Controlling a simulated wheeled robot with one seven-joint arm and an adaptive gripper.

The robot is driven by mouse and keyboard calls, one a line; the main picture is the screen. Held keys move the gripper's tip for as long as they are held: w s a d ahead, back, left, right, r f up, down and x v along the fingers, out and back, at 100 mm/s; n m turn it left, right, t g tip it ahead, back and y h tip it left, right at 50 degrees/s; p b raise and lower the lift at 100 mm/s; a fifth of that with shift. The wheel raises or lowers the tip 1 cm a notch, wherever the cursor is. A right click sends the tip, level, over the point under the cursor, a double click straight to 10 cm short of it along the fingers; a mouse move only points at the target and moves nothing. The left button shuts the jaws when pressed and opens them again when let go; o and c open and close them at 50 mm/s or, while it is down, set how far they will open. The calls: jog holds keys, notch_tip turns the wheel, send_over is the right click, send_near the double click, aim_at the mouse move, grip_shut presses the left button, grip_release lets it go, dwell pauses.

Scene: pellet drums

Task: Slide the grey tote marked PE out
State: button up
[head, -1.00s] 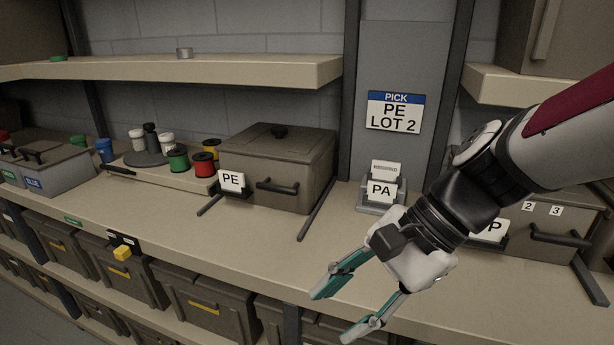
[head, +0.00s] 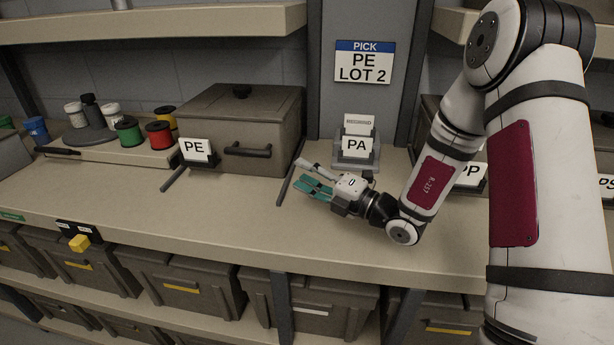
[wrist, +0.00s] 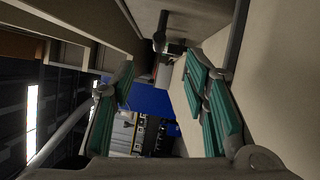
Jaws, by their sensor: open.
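The grey-brown lidded tote (head: 240,115) stands on the bench between two dark rails, with a dark bar handle (head: 247,151) on its front. A white card marked PE (head: 196,150) stands at its front left corner. My gripper (head: 318,186) is open and empty, low over the bench, right of the tote and beyond the right rail. Its teal fingers point left, apart from the handle. In the wrist view the fingers (wrist: 160,108) are spread with nothing between them; a dark bar, seemingly the handle, shows at the top.
A PICK PE LOT 2 sign (head: 363,62) hangs behind. A PA card holder (head: 356,146) stands close behind my gripper. The right rail (head: 291,181) lies between gripper and tote. Coloured spools (head: 143,132) sit left. The bench front (head: 215,215) is clear.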

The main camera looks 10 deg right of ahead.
aim_at(268, 157)
jog(key=x, duration=1.3)
jog(key=shift+w+a, duration=0.1)
jog(key=shift+a, duration=0.05)
grip_shut()
